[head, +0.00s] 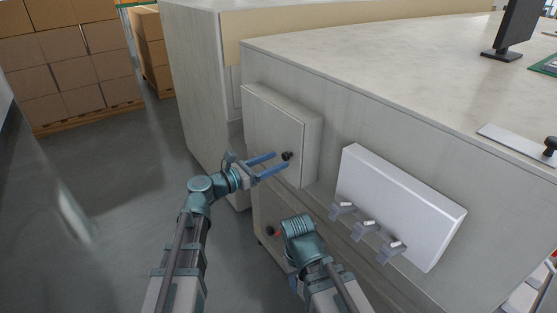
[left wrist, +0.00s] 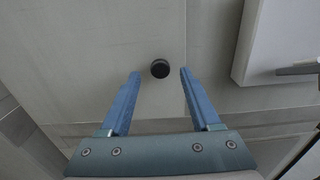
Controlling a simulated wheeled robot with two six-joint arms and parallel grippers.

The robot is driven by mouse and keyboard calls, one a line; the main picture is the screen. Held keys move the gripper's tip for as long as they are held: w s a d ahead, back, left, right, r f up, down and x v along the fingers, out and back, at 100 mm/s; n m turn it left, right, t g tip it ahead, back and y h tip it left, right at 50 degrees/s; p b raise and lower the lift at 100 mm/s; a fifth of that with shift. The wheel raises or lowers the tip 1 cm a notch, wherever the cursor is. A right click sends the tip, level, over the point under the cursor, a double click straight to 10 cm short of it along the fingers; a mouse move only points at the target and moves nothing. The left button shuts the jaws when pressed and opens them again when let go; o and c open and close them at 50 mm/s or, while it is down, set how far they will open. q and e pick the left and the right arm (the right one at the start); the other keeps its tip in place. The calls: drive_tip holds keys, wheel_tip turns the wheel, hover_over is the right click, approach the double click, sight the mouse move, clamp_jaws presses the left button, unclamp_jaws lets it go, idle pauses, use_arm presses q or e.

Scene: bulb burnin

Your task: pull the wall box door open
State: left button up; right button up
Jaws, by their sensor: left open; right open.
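The wall box (head: 312,140) is a pale grey box on the side of the counter. Its door (head: 268,118) looks shut and carries a round black knob (head: 287,155) near its right edge. My left gripper (head: 281,161) is open in front of the door, with its blue fingers pointing at the knob. In the left wrist view the knob (left wrist: 160,68) lies just beyond the fingertips (left wrist: 158,73), centred between them, and nothing is held. My right arm (head: 300,232) is low in the head view, below the box; its fingers are hidden.
A white panel (head: 395,205) with several grey hook-like holders (head: 363,230) is mounted right of the box. The counter top (head: 390,60) is above, with a monitor (head: 515,28) on it. Stacked cartons (head: 70,60) stand far left. The floor (head: 110,190) at left is clear.

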use_arm(q)
drive_tip(key=shift+x, duration=1)
clamp_jaws()
idle(0.8)
